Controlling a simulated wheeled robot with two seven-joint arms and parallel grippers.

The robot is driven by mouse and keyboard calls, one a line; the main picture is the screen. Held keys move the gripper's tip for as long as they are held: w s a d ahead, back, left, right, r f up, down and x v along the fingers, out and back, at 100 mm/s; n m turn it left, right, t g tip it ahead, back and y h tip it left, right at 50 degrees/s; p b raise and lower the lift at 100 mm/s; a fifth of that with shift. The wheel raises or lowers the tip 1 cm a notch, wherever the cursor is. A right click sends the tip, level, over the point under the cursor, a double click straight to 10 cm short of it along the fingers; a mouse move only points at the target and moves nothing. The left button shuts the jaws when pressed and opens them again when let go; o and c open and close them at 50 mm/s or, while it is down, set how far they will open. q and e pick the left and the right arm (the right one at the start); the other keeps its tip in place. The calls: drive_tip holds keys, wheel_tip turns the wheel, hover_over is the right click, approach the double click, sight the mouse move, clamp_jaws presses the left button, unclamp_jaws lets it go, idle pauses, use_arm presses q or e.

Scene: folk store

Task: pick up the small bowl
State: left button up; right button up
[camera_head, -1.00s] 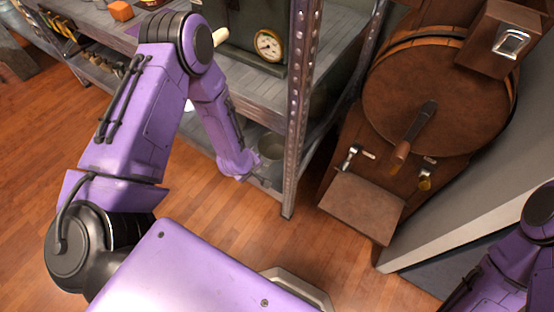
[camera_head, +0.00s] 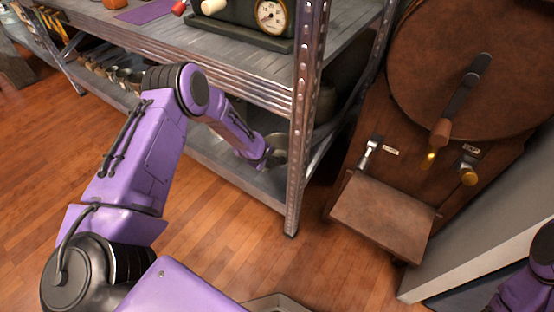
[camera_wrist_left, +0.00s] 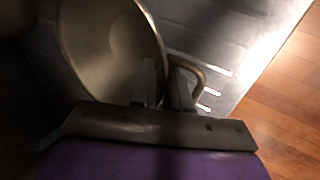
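The small bowl (camera_head: 278,146) is on the lower metal shelf, close beside the shelf's front post. My left gripper (camera_head: 268,156) is at its left side in the head view. In the left wrist view the bowl (camera_wrist_left: 105,45) is a dull metal dish with a loop handle (camera_wrist_left: 190,68). The fingers of my left gripper (camera_wrist_left: 166,82) are close together, on either side of the rim beside the handle. I cannot tell whether they press on the rim. My right gripper is out of view; only part of my right arm shows at the right edge.
The shelf post (camera_head: 298,150) stands just right of the bowl. The upper shelf (camera_head: 240,70), with a dial scale (camera_head: 270,16), lies above my forearm. A large wooden machine (camera_head: 465,70) stands to the right. Several small items (camera_head: 115,72) lie farther left on the lower shelf.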

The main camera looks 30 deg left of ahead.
use_arm(q)
drive_tip(key=shift+w+f, duration=0.2)
drive_tip(key=shift+f, duration=0.2)
drive_tip(key=shift+r, duration=0.1)
clamp_jaws()
